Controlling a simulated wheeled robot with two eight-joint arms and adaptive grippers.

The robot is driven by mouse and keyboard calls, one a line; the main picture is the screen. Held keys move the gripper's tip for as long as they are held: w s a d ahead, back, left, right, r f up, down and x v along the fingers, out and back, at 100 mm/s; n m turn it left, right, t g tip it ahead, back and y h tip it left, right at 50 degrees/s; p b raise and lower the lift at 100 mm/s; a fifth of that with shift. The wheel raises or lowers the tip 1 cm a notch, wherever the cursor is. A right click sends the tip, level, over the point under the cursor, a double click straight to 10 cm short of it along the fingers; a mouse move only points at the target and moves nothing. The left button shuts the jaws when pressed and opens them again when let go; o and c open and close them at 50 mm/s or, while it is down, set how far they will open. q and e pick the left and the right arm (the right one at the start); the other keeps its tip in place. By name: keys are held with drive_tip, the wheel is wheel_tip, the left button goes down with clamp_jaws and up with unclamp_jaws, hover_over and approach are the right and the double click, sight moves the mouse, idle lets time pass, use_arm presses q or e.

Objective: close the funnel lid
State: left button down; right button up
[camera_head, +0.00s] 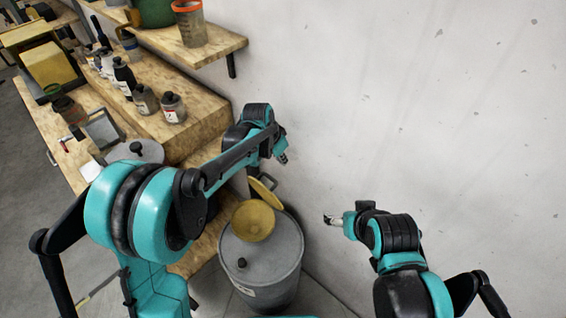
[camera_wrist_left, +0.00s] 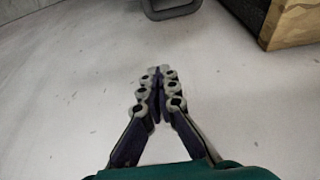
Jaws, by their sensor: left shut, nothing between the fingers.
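A yellow funnel (camera_head: 253,221) sits on top of a grey drum (camera_head: 262,262) in the head view. Its yellow lid (camera_head: 264,192) stands raised and tilted at the funnel's far side, partly hidden by my left arm. My left gripper (camera_head: 283,158) is beyond and above the lid, near the wall, apart from it. In the left wrist view my left gripper (camera_wrist_left: 158,74) has its fingers together with nothing between them. My right gripper (camera_head: 330,220) is to the right of the drum, apart from the funnel; its fingers are too small to judge.
A wooden workbench (camera_head: 190,145) with several bottles and jars stands on the left, under a wooden shelf (camera_head: 205,45). A pale wall (camera_head: 420,100) closes off the right side. A wooden edge (camera_wrist_left: 294,22) and a dark grey part (camera_wrist_left: 170,8) show in the left wrist view.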

use_arm(q)
drive_tip(key=b+x, duration=0.3)
drive_tip(key=x, duration=0.6)
drive_tip(key=shift+f, duration=0.1)
drive_tip(key=s+a, duration=0.3)
drive_tip(key=shift+r+b, duration=0.25)
drive_tip(key=shift+b, duration=0.15)
